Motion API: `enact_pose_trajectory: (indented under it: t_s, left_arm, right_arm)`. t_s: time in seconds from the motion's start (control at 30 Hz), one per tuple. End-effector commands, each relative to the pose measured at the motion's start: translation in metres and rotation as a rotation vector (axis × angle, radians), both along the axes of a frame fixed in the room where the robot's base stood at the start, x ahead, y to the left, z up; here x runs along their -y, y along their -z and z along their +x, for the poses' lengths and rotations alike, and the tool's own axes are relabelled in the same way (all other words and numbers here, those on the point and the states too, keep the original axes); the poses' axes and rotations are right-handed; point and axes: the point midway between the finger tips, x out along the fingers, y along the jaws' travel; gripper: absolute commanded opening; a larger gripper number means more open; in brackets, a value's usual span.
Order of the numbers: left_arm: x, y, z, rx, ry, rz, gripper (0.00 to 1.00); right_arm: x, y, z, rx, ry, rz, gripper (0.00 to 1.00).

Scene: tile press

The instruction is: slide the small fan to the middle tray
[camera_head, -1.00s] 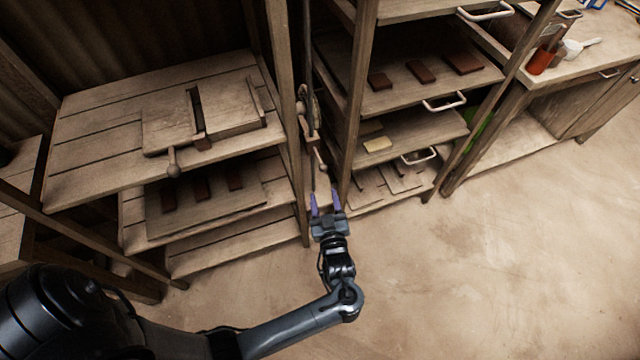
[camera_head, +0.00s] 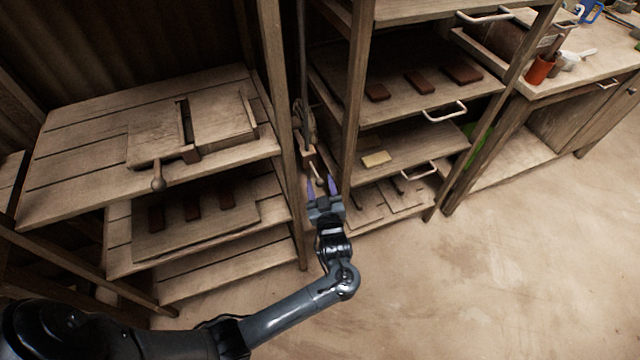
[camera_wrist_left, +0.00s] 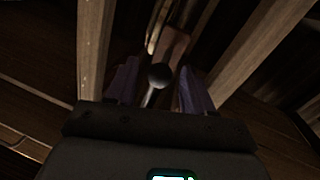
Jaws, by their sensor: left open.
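I cannot make out a small fan in either view. My left gripper (camera_head: 322,187) is open at the narrow gap between the two wooden racks, its purple fingers pointing inward. In the left wrist view, a dark round knob on a rod (camera_wrist_left: 160,76) shows between the open fingers (camera_wrist_left: 158,90); I cannot tell whether they touch it. It seems to belong to a wooden tool (camera_head: 306,145) in the gap. My right gripper is not in view.
Rack posts (camera_head: 352,110) stand close on both sides of the left gripper. The left rack's top shelf (camera_head: 75,155) holds a wooden press-like frame (camera_head: 160,130). Brown tiles (camera_head: 420,82) lie on an upper tray. The floor (camera_head: 470,270) at front right is clear.

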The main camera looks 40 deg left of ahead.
Motion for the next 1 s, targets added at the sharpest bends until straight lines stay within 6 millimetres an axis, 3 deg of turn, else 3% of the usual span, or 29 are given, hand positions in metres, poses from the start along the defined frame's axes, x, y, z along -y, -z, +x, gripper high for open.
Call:
enact_pose_trajectory:
  t_s: [0.5, 0.83, 1.0]
  left_arm:
    - [-0.0110, -0.0004, 0.0090, 0.000, 0.000, 0.000, 0.52]
    - [-0.0108, -0.0003, 0.0089, 0.000, 0.000, 0.000, 0.02]
    - [-0.0109, -0.0003, 0.0088, 0.000, 0.000, 0.000, 0.00]
  right_arm:
    - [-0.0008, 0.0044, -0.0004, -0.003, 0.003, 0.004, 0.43]
    - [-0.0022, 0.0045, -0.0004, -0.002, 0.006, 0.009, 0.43]
    - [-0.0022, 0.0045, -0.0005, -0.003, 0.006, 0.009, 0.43]
